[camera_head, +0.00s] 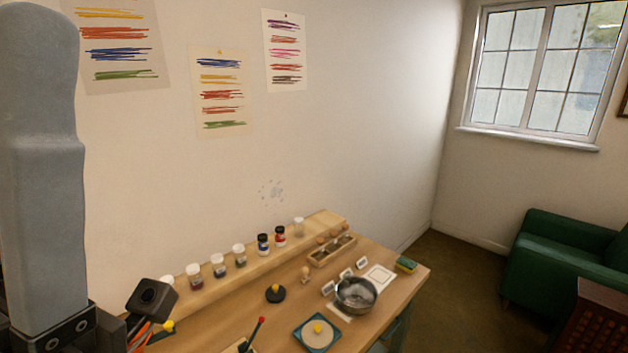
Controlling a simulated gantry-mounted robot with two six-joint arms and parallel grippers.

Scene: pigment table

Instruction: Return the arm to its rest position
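One of my arms rises as a thick grey link along the left edge of the head view. A dark block with orange cables, which looks like part of my wrist, sits at the lower left, over the near left part of the wooden table (220,318). I see no gripper fingers on it. No right arm or right gripper shows. I cannot tell from this view whether either gripper holds anything.
Several jars (219,265) line the back shelf (255,265). A metal bowl (356,294), a blue-green tile with a yellow knob (318,334), a black-based knob (275,293), a compartment tray (332,251) and a sponge (406,264) stand on the table. A green armchair (560,255) is at right.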

